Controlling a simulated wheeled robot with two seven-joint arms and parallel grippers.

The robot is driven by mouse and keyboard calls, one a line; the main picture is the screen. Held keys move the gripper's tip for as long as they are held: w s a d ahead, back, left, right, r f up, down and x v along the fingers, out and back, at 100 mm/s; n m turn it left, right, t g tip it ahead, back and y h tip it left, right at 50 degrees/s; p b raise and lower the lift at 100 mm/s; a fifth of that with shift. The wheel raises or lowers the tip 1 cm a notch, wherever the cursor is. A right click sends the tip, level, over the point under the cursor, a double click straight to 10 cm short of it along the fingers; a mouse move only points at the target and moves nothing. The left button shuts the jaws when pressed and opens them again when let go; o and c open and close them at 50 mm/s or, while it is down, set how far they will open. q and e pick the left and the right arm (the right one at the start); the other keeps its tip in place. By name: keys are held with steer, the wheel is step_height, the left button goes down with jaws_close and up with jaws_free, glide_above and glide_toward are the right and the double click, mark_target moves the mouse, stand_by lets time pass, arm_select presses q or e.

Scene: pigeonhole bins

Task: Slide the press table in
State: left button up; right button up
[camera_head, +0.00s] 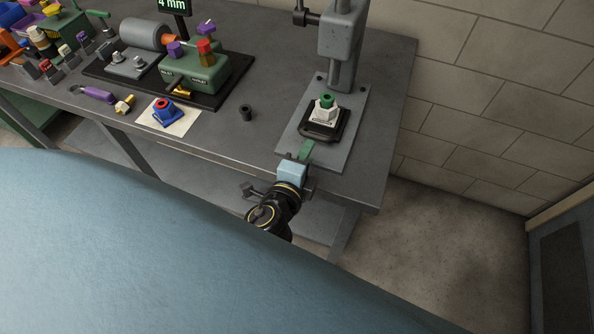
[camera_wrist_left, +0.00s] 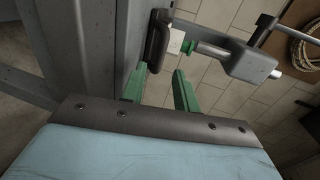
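The press table is a small black slide (camera_head: 319,134) on the grey base plate (camera_head: 347,136) of the press, in front of its column (camera_head: 343,60). A white fitting with a green top (camera_head: 326,106) sits on it. In the left wrist view the black slide (camera_wrist_left: 156,40) lies just past my fingertips, with the white part (camera_wrist_left: 176,42) beside it. My left gripper (camera_head: 306,150) is at the front edge of the base plate. Its green fingers (camera_wrist_left: 160,76) are apart with nothing seen between them. Contact with the slide cannot be told. My right gripper is not in view.
A brick wall (camera_head: 480,110) stands to the right. Bare bench lies left of the press.

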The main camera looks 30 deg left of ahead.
arm_select(q)
steer(key=v, duration=0.5)
steer(key=shift+s+r+b, duration=0.1)
steer(key=shift+s+b, duration=0.25)
steer(key=shift+s, duration=0.05)
steer(key=shift+c, duration=0.2)
